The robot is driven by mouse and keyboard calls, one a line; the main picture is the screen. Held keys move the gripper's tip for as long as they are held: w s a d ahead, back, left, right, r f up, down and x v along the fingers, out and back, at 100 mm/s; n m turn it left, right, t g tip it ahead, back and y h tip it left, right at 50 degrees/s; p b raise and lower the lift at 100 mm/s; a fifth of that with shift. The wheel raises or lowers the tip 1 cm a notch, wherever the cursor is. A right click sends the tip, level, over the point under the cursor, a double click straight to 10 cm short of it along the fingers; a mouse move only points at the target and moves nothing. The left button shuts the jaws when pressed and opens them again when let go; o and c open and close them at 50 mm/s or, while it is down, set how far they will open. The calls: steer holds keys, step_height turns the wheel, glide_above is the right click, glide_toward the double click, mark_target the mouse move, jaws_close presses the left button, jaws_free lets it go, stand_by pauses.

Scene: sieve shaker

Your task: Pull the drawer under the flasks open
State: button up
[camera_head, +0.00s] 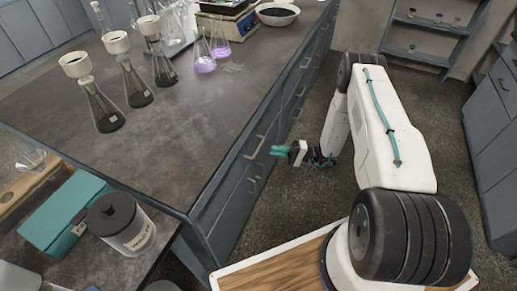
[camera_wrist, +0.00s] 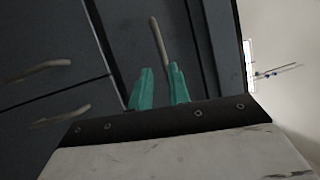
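Flasks with funnels and dark contents (camera_head: 137,90) stand on the dark bench top, and flasks with purple liquid (camera_head: 205,62) stand nearer its right edge. Grey drawers (camera_head: 235,178) with pale bar handles (camera_head: 258,146) line the bench side below and look shut. My gripper (camera_head: 279,151) is beside this drawer side, its teal fingers pointing at it. In the wrist view the gripper (camera_wrist: 160,80) is open, and a bar handle (camera_wrist: 158,38) lies ahead in line with the gap between the fingers. I cannot tell whether they touch it.
More handles (camera_wrist: 62,115) show at left in the wrist view. A teal box (camera_head: 65,212) and a black-lidded jar (camera_head: 120,225) stand at the near bench corner. Grey cabinets (camera_head: 495,120) stand at right. The floor (camera_head: 290,190) between is clear.

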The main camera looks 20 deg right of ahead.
mark_target(259, 148)
steer(key=shift+n, duration=0.5)
steer(key=x, duration=0.8)
steer(key=shift+d+r, duration=0.1)
steer(key=shift+r, duration=0.1)
jaws_close()
